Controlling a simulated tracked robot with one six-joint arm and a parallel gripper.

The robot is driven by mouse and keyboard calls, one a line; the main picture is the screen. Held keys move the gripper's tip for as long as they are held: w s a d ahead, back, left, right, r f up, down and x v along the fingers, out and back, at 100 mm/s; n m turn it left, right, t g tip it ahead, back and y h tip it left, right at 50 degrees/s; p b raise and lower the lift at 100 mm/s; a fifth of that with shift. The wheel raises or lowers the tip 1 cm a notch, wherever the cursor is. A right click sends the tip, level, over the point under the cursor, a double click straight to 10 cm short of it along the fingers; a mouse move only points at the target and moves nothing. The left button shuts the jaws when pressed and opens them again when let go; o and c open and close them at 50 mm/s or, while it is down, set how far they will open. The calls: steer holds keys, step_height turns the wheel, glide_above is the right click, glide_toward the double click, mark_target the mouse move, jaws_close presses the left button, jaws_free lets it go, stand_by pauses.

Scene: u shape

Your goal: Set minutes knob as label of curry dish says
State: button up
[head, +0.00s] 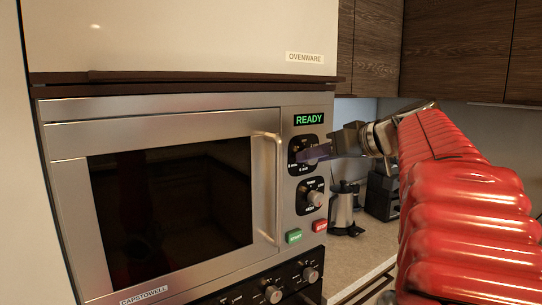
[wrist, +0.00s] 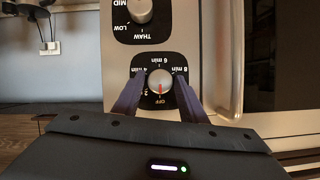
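The minutes knob (wrist: 160,80) is on the upper black dial of the microwave panel. In the wrist view, which is upside down, its red mark points at OFF; labels such as 4 min, 6 min and 8 min ring it. My gripper (wrist: 159,86) is open, with one purple finger on each side of the knob and a visible gap to it. In the head view my gripper (head: 316,153) reaches the upper dial from the right and partly hides it. The curry dish and its label are not in view.
The microwave (head: 150,110) door is closed, its handle (head: 268,190) left of the dials; the display (head: 309,120) reads READY. Below are the power knob (head: 314,198), green START button (head: 294,236) and red button (head: 320,225). A metal kettle (head: 342,208) stands on the counter.

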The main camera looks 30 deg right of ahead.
steer(key=c, duration=0.8)
steer(key=shift+o, duration=0.2)
steer(key=shift+d+m, duration=0.1)
steer(key=shift+m, duration=0.2)
steer(key=m+t+y, duration=0.1)
steer(key=m+y, duration=0.1)
steer(key=m, duration=0.2)
steer(key=m+t+y, duration=0.1)
steer(key=m+y, duration=0.1)
steer(key=m, duration=0.2)
steer(key=f+m+t+y, duration=0.1)
steer(key=m+y, duration=0.1)
steer(key=m, duration=0.3)
steer(key=shift+d, duration=0.4)
steer(key=shift+f, duration=0.1)
steer(key=o, duration=1)
